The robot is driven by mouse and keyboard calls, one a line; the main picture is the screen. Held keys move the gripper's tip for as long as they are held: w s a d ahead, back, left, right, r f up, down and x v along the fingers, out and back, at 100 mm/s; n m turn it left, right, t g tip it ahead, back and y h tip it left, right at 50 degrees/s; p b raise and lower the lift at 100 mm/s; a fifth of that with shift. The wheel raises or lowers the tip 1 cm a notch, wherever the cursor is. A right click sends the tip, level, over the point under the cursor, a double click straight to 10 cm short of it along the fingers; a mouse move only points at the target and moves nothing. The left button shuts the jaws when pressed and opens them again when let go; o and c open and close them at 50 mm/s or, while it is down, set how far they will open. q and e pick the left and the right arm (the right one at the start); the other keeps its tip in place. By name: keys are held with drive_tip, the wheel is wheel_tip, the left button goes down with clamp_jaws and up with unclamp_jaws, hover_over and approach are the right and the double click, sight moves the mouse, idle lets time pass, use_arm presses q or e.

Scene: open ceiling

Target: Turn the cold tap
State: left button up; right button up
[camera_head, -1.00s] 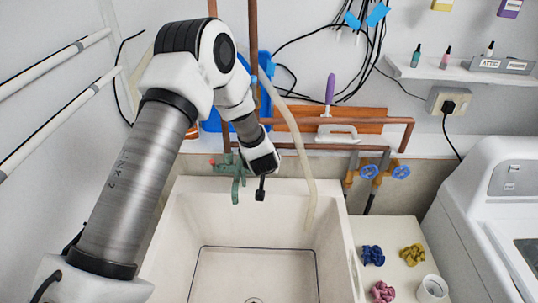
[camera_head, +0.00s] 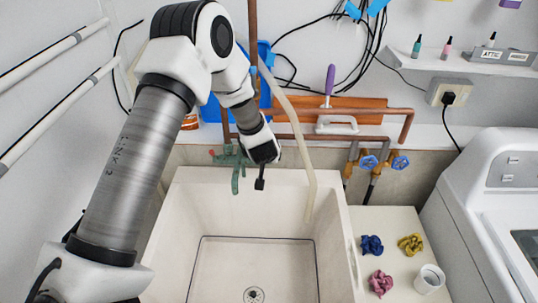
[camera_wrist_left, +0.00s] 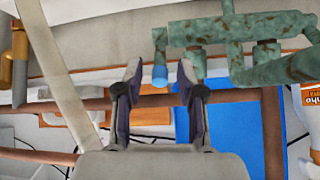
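The weathered green tap (camera_head: 236,168) is mounted at the back of the sink, with a small red end at its left in the head view. In the left wrist view the tap (camera_wrist_left: 235,30) appears at the top, with a blue-tipped handle (camera_wrist_left: 160,76), apparently the cold one. My left gripper (camera_head: 260,184) is just right of the tap, pointing down. In the wrist view its two fingers (camera_wrist_left: 160,75) are spread, with the blue tip in the gap between them; I cannot tell whether they touch it. In the head view my wrist hides the blue tip. My right gripper is not in view.
The white sink (camera_head: 330,225) is below. A pale hose (camera_head: 300,135) hangs into it, right of my gripper. Copper pipes (camera_head: 370,138) run behind, and two blue-handled valves (camera_head: 368,162) stand at the right. Coloured cloths (camera_head: 372,245) and a white cup (camera_head: 430,278) lie right of the sink.

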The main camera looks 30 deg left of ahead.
use_arm(q)
drive_tip(key=v, duration=1.1)
drive_tip(key=shift+w, duration=0.1)
